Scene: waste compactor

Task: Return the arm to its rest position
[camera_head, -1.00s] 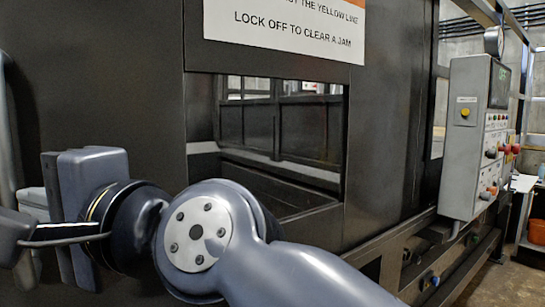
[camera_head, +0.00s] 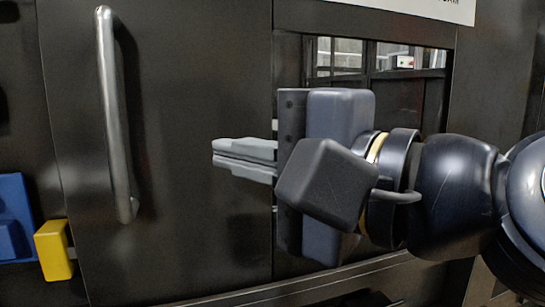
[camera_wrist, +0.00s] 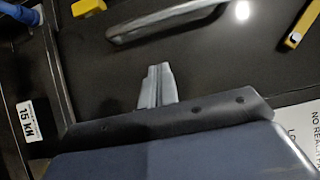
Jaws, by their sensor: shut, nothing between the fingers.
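My gripper (camera_head: 222,158) is in the middle of the head view, its grey fingers pressed together and pointing left, with nothing between them. My arm reaches in from the right edge, in front of the dark compactor panel (camera_head: 215,60). In the wrist view, the shut fingers (camera_wrist: 157,75) also show, pointing up the picture. The fingers appear apart from the silver door handle (camera_head: 108,115), which stands upright to their left. The handle also shows at the top of the wrist view (camera_wrist: 165,20).
A window opening (camera_head: 400,90) in the compactor is behind my arm. A yellow block (camera_head: 53,250) and a blue part (camera_head: 12,220) are at the lower left. A white sign (camera_head: 430,8) is at the top. A "15 kW" label (camera_wrist: 26,122) shows in the wrist view.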

